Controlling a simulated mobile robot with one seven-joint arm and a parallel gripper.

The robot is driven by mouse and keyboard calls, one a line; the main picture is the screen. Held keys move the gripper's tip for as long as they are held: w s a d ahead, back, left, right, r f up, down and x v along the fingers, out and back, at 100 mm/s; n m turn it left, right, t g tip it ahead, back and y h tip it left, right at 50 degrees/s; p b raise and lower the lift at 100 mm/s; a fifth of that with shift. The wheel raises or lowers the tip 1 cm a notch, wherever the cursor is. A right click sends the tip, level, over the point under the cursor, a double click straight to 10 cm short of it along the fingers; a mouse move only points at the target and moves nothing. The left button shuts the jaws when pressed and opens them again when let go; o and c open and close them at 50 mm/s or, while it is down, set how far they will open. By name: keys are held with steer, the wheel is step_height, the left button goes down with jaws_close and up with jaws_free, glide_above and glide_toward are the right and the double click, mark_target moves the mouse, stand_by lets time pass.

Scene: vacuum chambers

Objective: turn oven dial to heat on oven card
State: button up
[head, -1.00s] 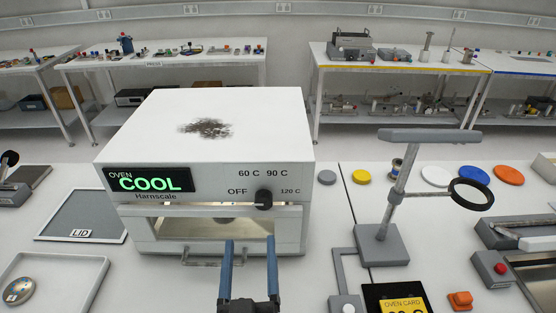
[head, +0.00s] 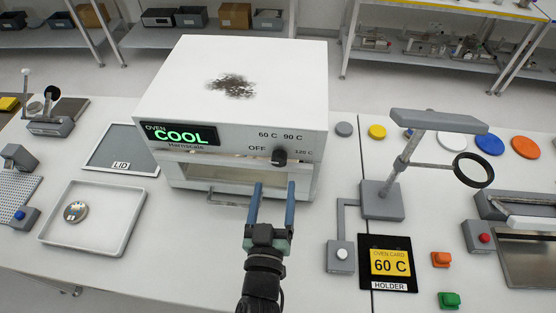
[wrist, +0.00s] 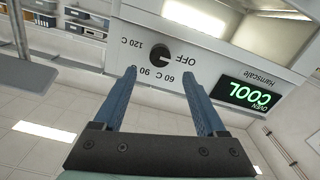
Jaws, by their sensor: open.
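The white oven (head: 240,90) stands on the bench with a green "COOL" display (head: 181,136). Its black dial (head: 279,156) is at the front right, among the labels OFF, 60 C, 90 C and 120 C. The yellow oven card (head: 390,262) reads 60 C and sits in the black holder at the right. My gripper (head: 273,190) is open and empty in front of the oven, below the dial. In the wrist view, which is upside down, the dial (wrist: 159,54) lies beyond and between the blue fingers of my gripper (wrist: 160,75), apart from them.
A magnifier stand (head: 383,200) and a white-button box (head: 341,257) stand right of the oven. A lid (head: 120,168) and a white tray (head: 62,240) holding a round metal disc lie left. The oven door handle (head: 228,203) juts out near my fingers.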

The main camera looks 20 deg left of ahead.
mark_target(279, 162)
steer(key=x, duration=0.7)
steer(key=shift+f, duration=0.1)
jaws_close()
